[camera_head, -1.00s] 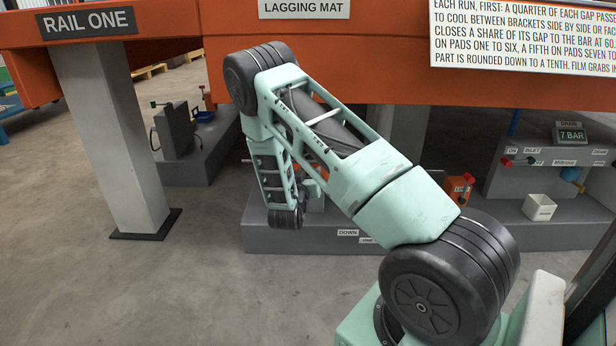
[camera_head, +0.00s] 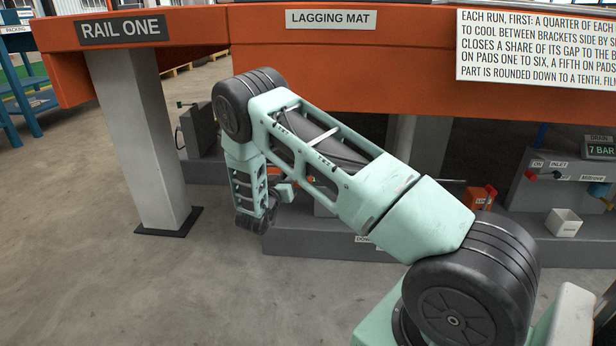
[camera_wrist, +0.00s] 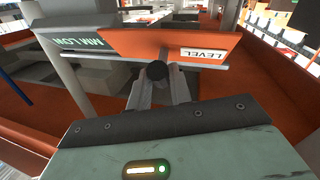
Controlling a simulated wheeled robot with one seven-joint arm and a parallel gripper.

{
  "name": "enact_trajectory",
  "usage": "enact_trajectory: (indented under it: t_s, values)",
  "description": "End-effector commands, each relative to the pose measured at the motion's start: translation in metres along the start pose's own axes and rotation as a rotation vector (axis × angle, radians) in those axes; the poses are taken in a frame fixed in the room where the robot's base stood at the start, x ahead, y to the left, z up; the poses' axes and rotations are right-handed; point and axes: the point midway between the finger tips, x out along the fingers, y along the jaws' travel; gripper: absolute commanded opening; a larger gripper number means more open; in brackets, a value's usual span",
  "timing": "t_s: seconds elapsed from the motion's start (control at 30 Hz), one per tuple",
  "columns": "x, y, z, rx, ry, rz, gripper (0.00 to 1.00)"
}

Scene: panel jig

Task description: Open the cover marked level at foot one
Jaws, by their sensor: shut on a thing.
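In the wrist view, an orange cover (camera_wrist: 190,47) carries a white "LEVEL" label (camera_wrist: 202,53), which reads upside down. A round black knob (camera_wrist: 156,71) stands at the cover's near edge. My gripper (camera_wrist: 157,82) has its two grey fingers closed around this knob, below the cover edge. The angle of the cover is hard to judge, and its hinge side is not clear.
A green "MIN FLOW" label (camera_wrist: 82,41) is beside the cover. In the head view, a grey post (camera_head: 147,140) stands left under the orange beam (camera_head: 400,55). A grey plinth (camera_head: 325,238) lies behind my arm. Open floor is at lower left.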

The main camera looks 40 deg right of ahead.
Motion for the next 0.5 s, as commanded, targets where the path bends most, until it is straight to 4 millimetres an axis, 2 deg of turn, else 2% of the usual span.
enact_trajectory:
  t_s: [0.13, 0.43, 0.47, 0.5]
  values:
    - [-0.0034, -0.0134, -0.0030, 0.002, -0.001, -0.001, 0.00]
    - [-0.0038, -0.0138, -0.0025, 0.001, -0.003, 0.000, 0.00]
    - [-0.0038, -0.0138, -0.0024, 0.001, -0.003, 0.000, 0.29]
    - [-0.0038, -0.0138, -0.0024, 0.001, -0.003, 0.000, 0.40]
